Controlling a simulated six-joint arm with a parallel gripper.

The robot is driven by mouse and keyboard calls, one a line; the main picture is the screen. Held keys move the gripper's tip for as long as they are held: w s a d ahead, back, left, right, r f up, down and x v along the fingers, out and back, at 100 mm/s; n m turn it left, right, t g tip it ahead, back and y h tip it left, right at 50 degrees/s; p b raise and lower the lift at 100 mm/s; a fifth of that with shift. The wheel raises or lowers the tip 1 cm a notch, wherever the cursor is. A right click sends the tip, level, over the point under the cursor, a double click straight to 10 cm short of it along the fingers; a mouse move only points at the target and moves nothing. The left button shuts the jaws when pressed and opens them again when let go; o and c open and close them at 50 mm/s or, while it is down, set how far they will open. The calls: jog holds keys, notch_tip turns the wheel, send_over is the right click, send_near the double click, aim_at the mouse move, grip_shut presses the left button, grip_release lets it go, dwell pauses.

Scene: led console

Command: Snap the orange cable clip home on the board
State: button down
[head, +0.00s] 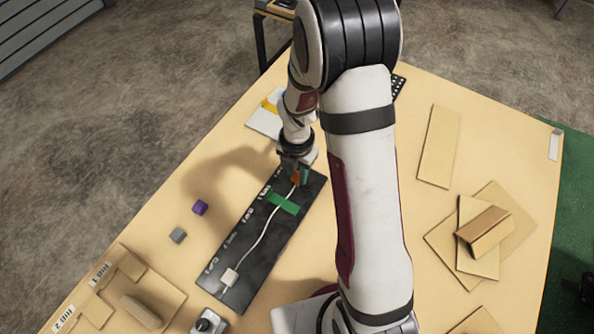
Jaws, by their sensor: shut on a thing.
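The black board (262,262) lies on the table in front of my arm. A white cable (264,232) runs along it from a small white block (229,278) at the near end up toward my gripper. A green strip (284,203) crosses the board and the cable. The orange cable clip (295,179) shows as a small patch at the board's far end. My gripper (299,172) points down there and is shut on the clip. The fingertips and most of the clip are hidden, so I cannot tell whether the clip is seated on the board.
A wooden fixture (145,290) and a grey box with a black knob (208,322) stand at the near left. Cardboard pieces (480,235) lie at right. Table left of the board is mostly clear.

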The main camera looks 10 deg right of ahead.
jog(key=c, duration=0.6)
grip_release()
notch_tip(320, 180, up, 16)
jog(key=shift+f, duration=0.1)
